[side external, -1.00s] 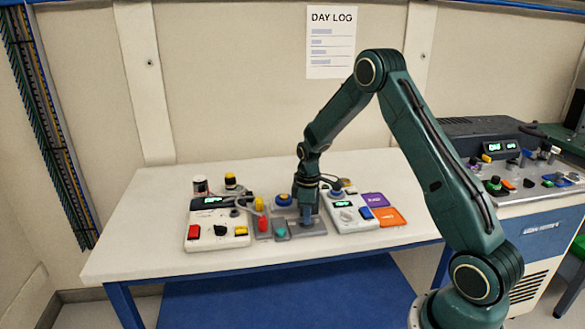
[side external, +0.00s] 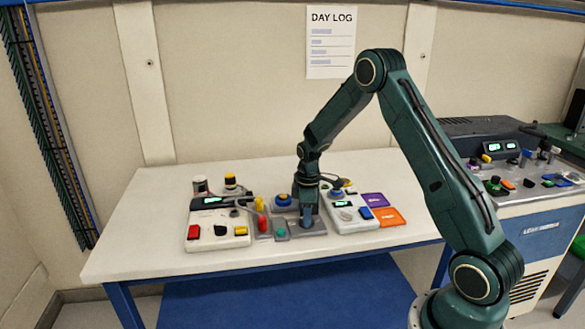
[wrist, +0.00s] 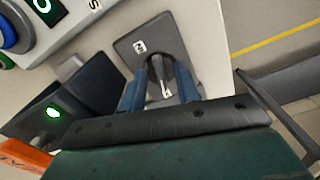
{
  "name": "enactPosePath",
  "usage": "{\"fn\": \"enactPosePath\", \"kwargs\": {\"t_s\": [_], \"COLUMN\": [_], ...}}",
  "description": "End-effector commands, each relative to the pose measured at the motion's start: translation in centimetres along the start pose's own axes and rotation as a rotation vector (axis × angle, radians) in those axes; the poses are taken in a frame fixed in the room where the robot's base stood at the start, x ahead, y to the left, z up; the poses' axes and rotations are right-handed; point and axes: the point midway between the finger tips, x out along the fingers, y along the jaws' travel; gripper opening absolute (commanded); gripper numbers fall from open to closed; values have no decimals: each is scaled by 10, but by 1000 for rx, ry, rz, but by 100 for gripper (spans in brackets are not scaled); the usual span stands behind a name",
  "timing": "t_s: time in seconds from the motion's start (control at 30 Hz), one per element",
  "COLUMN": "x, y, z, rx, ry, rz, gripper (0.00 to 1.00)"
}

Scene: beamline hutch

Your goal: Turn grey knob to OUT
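The grey knob (wrist: 155,67) shows in the wrist view as a dark round body with a light pointer line running toward the bottom of the picture. It sits on a grey plate (wrist: 126,46) with a small white label. My gripper (wrist: 160,85) has a blue finger on each side of the knob, close against it, and looks shut on it. In the side external view my gripper (side external: 306,215) points straight down at the plate (side external: 281,238); there the arm hides the knob.
A white box with red and yellow buttons (side external: 215,243) stands left of my gripper. Another white box (side external: 345,224) stands close on the right, beside purple (side external: 374,200) and orange (side external: 391,217) pads. The table's front strip (side external: 200,268) is clear.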

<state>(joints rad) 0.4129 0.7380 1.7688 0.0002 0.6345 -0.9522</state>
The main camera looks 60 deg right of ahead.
Motion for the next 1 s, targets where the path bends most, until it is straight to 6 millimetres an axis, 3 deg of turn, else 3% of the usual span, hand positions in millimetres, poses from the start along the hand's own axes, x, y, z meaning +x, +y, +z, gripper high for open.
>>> {"fn": "enactPosePath", "kwargs": {"t_s": [0.37,1.0], "x": [-15,-114], "y": [1,0], "z": [0,0], "rx": [0,0], "ry": [2,2], "rz": [2,3], "gripper": [32,32]}}
